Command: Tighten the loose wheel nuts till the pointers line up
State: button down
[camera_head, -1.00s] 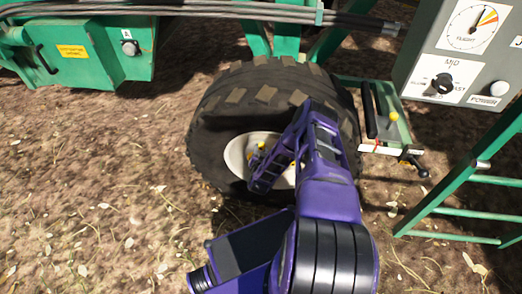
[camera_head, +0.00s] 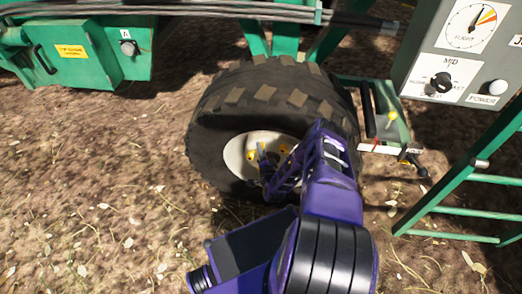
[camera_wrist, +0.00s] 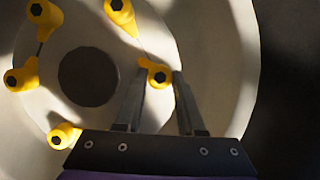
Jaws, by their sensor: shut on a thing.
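The big black tyre (camera_head: 225,112) with its pale wheel hub (camera_head: 234,155) stands below the machine in the head view, partly hidden by my arm. In the wrist view, several dark wheel nuts with yellow pointers ring a dark centre hole. My gripper (camera_wrist: 158,80) is shut on the right-hand wheel nut (camera_wrist: 159,77), one finger each side; its pointer aims up-left. The upper nut (camera_wrist: 117,5) has its pointer aimed down-right. The upper-left (camera_wrist: 36,9) and left (camera_wrist: 10,80) pointers face each other. The lower-left nut (camera_wrist: 57,140) has its pointer aimed right.
A grey control panel (camera_head: 440,65) with a dial hangs at upper right. A green ladder-like frame (camera_head: 450,200) stands below it. A lever box (camera_head: 395,130) sits right of the tyre, and a green machine box (camera_head: 125,65) is at upper left. Bare ground lies left.

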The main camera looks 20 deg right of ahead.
jog(key=shift+d+m+t, duration=0.1)
jog(key=shift+m+t, duration=0.5)
jog(key=shift+m, duration=0.8)
jog(key=c, duration=0.5)
grip_release()
jog(key=shift+f, duration=0.1)
jog(key=shift+s, duration=0.1)
